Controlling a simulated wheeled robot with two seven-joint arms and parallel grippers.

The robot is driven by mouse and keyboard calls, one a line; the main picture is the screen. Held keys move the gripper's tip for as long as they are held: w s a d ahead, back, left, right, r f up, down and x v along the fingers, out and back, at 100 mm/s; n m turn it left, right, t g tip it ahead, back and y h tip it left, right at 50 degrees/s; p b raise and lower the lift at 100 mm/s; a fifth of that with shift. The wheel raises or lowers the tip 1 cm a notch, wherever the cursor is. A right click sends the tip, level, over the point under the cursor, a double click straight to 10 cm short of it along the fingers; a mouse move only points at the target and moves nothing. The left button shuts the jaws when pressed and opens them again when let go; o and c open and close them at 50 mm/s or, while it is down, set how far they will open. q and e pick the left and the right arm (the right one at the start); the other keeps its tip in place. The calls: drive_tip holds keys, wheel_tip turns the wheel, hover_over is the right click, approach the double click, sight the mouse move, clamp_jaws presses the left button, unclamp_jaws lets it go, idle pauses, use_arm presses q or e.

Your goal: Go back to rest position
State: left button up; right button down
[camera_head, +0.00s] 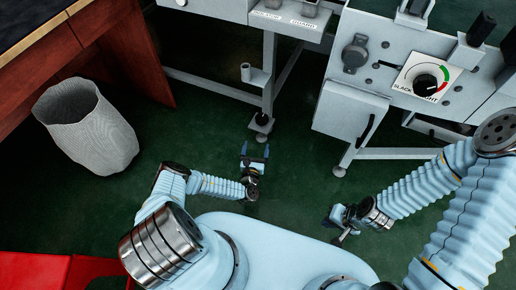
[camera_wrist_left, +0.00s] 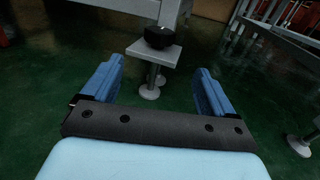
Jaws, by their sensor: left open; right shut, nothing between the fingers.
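My left gripper (camera_head: 255,155) hangs low over the green floor at the middle of the head view, with its two blue fingers apart and nothing between them. The left wrist view shows the same open fingers (camera_wrist_left: 158,92), with a machine's foot and floor beyond them.
A grey waste basket (camera_head: 88,128) stands on the floor at left beside a wooden desk (camera_head: 120,45). Grey conveyor machinery (camera_head: 352,112) with legs stands ahead and right, with a slack/tight dial (camera_head: 425,78). A red object (camera_head: 60,272) lies at lower left. Open floor (camera_head: 165,130) lies left of my left gripper.

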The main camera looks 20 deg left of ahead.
idle(0.4)
use_arm(q)
drive_tip(key=d+r+m+h, duration=0.4)
drive_tip(key=d+m+h, duration=0.1)
drive_tip(key=d+h, duration=0.35)
drive_tip(key=s+d+r+m+g+h, duration=0.3)
drive_tip(key=s+d+m+g+h, duration=0.25)
drive_tip(key=d+m, duration=0.2)
drive_tip(key=s+d+r+m+g+h, duration=0.2)
drive_tip(key=s+d+m+g+h, duration=0.35)
drive_tip(key=s+d+g, duration=0.2)
drive_tip(key=s+a+m+g+y, duration=0.3)
drive_tip(key=s+m+g+y, duration=0.3)
drive_tip(key=s+m+g, duration=0.5)
drive_tip(key=s+a+r+m+t+y, duration=0.1)
drive_tip(key=a+r+m+t+y, duration=0.3)
drive_tip(key=a, duration=0.6)
drive_tip(key=m+t+y, duration=0.2)
drive_tip(key=m+t, duration=0.1)
drive_tip(key=shift+a, duration=0.1)
